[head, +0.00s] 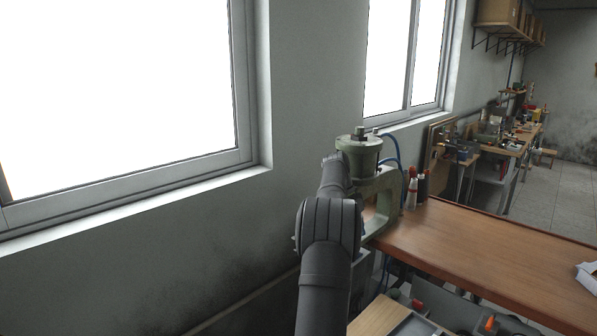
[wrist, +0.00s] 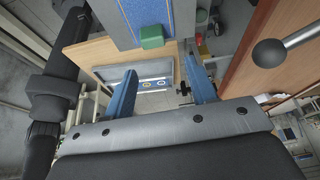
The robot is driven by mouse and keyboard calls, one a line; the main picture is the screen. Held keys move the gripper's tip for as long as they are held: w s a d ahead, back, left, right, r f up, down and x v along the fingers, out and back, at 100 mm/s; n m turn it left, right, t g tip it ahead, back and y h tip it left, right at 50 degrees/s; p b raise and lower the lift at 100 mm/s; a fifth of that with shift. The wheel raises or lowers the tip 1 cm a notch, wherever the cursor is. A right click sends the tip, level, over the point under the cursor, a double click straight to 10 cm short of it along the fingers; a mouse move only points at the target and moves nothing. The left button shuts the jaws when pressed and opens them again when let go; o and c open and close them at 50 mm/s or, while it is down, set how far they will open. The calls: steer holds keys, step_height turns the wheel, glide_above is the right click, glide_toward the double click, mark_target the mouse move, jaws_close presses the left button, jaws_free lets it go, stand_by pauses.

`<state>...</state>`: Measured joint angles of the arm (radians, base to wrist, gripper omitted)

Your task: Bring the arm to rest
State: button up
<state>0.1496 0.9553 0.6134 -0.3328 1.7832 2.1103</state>
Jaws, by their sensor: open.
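My arm reaches forward in the head view toward the green pneumatic press (head: 384,195) on the wooden bench. My gripper is hidden there behind the arm. In the wrist view my gripper (wrist: 158,72) shows two blue fingers spread wide apart, open, with nothing held between them. Below and beyond the fingers lies a grey tray-like panel (wrist: 113,72) with small rings along its edge. A small green block (wrist: 151,37) on a blue-and-grey part shows at the top of the wrist view.
A lever with a dark ball knob (wrist: 269,53) stands close to the right of my gripper. Red and dark bottles (head: 416,188) stand beside the press. The bench top (head: 470,245) is mostly clear, with a white object (head: 588,276) at its right. A windowed wall runs along the left.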

steer(key=s+d+f+n+t+h, duration=0.1)
steer(key=s+d+f+n+t, duration=0.2)
steer(key=s+d+n, duration=0.4)
steer(key=shift+s+d+n, duration=0.2)
steer(key=shift+d+n, duration=0.5)
steer(key=shift+d, duration=0.8)
steer(key=o, duration=0.4)
steer(key=shift+c, duration=0.2)
steer(key=o, duration=0.3)
steer(key=shift+a, duration=0.3)
steer(key=o, duration=0.4)
steer(key=a+n+t, duration=0.1)
steer(key=a+n, duration=0.1)
steer(key=a+n+t, duration=0.2)
steer(key=a, duration=0.1)
steer(key=shift+s+n+y, duration=0.2)
steer(key=shift+n+y, duration=0.1)
steer(key=s+a+r+n+t+y, duration=0.1)
steer(key=s+a+r+n+t, duration=0.3)
steer(key=s+a+n+t, duration=0.75)
steer(key=w+f+g, duration=0.1)
steer(key=w+f, duration=0.2)
steer(key=w, duration=0.6)
steer(key=shift+w+a+f, duration=0.15)
steer(key=shift+f, duration=0.05)
